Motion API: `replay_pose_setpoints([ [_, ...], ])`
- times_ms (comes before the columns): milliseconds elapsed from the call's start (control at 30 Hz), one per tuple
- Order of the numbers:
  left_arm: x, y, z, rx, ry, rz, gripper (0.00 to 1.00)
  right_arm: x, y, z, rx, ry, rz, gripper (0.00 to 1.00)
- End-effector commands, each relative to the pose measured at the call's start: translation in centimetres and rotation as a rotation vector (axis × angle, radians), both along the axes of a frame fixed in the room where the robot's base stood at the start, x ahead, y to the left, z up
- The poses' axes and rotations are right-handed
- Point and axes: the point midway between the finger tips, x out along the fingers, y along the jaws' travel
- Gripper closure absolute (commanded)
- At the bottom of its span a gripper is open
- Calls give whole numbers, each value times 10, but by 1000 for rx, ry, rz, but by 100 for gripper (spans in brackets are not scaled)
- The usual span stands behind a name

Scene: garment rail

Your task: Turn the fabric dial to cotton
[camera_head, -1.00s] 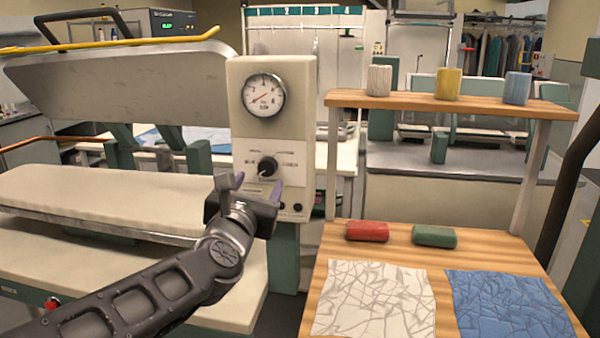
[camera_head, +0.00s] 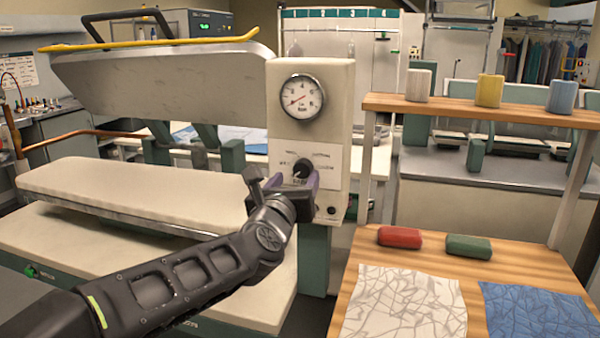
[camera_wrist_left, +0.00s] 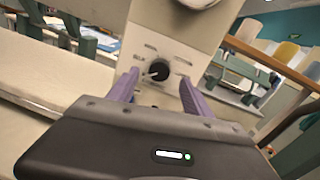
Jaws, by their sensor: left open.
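The fabric dial (camera_head: 302,168) is a black round knob with a pale pointer line, on the white label plate of the cream control panel (camera_head: 338,130). The dial also shows in the left wrist view (camera_wrist_left: 158,71), with small markings around it too small to read. My left gripper (camera_head: 295,182) is just in front of and slightly below the dial. In the left wrist view its purple fingers (camera_wrist_left: 157,88) are spread, one on each side of the dial. Contact with the dial cannot be told. My right gripper is in neither view.
A round gauge (camera_head: 302,98) sits above the dial. The press's raised upper plate (camera_head: 160,85) and padded board (camera_head: 130,190) are at left. A wooden table (camera_head: 520,268) at right carries red and green blocks and two cloths. Its shelf (camera_head: 470,108) holds three rolls.

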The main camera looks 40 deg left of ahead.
Motion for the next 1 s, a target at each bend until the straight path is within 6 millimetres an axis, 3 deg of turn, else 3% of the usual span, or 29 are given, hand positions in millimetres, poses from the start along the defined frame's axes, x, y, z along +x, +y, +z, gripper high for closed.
replay_pose_setpoints([
  [300,39,16,0,0,1,-1,42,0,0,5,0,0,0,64],
  [633,41,17,0,0,0,-2,43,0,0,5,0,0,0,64],
  [1000,41,17,0,1,0,-2,73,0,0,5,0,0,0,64],
])
